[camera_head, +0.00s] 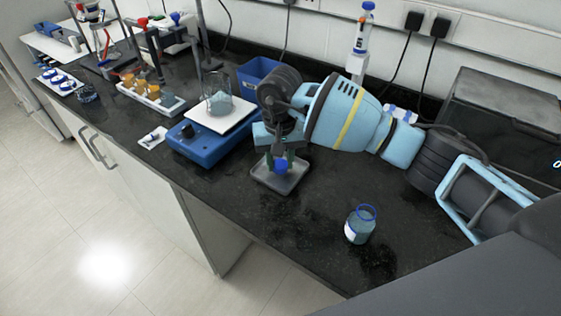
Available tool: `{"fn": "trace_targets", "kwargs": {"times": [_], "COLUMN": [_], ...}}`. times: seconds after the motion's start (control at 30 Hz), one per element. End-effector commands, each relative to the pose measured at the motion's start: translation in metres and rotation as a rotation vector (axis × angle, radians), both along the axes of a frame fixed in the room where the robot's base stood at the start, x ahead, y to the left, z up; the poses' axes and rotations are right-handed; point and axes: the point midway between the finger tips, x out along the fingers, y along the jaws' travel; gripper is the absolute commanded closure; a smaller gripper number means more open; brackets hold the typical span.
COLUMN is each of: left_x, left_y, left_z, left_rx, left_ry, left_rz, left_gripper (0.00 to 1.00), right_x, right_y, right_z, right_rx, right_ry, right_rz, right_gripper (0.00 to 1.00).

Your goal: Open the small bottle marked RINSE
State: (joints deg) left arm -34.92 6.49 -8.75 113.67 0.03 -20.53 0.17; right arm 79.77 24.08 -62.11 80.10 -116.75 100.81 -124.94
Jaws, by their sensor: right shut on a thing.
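A small clear bottle (360,227) with a blue ring at its neck and a pale label stands upright on the dark bench. Its top looks open, with no cap on it. The label's writing is too small to read. My right gripper (281,160) is to the left of the bottle and apart from it. It points down and is shut on a small blue cap (281,166), just over a grey square tray (266,179). I cannot tell whether the cap touches the tray. My left gripper is not in view.
A blue stirrer plate (200,143) carrying a beaker (220,100) stands left of my right gripper. A blue bin (252,72) and a pipette on a stand (362,40) are behind. The bench around the bottle is clear.

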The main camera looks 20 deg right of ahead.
Motion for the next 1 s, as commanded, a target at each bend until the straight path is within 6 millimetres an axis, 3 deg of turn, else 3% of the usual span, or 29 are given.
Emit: {"fn": "trace_targets", "kwargs": {"times": [0.47,0.5,0.67,1.0], "left_x": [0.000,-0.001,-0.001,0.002], "left_y": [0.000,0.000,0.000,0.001], "left_z": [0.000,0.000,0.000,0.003], "left_rx": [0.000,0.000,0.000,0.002], "left_ry": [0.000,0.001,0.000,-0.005], "left_rz": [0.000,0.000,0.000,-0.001], "left_gripper": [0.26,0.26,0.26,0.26], "right_x": [0.000,0.000,0.000,0.001], "right_y": [0.000,0.000,0.000,0.000], "right_z": [-0.014,-0.015,-0.014,-0.009], "right_rx": [0.000,0.000,0.000,0.000], "right_ry": [-0.001,-0.001,-0.002,-0.004], "right_rz": [-0.001,-0.001,-0.001,-0.002], "right_gripper": [0.95,0.66,0.46,0.46]}}
